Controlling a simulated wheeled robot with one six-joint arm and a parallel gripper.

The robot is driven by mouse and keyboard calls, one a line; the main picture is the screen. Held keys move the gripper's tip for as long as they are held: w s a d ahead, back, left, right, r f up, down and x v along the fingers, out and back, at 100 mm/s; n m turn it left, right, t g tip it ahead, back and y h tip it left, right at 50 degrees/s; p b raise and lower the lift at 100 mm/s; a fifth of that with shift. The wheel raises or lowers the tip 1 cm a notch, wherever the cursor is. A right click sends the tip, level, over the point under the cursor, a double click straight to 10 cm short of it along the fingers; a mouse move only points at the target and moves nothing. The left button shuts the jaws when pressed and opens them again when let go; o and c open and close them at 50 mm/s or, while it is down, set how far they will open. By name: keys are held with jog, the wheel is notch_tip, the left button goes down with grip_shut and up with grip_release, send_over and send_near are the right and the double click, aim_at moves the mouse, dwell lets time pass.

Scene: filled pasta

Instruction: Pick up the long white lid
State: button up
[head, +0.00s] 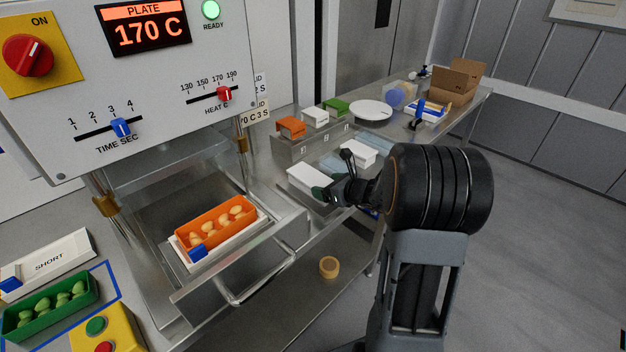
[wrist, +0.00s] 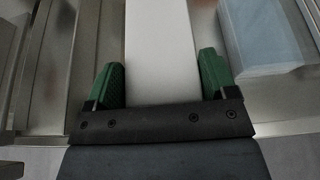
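The long white lid (head: 308,179) lies on the steel table to the right of the press. In the wrist view the lid (wrist: 160,50) runs lengthwise away from me, between the two green fingers. My gripper (head: 336,173) is at the lid's near right end. In the wrist view my gripper (wrist: 161,75) is open, with one finger along each side of the lid. The fingers look very close to the lid's edges; I cannot tell whether they touch. The lid's near end is hidden behind the gripper body.
A shorter white piece (head: 358,152) and a pale blue stack (wrist: 262,35) lie to the right. A steel riser (head: 305,147) with orange, white and green pieces stands behind. An orange tray (head: 182,236) of pasta sits in the press drawer. A tan roll (head: 329,267) is below.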

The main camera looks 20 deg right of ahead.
jog(key=c, duration=0.4)
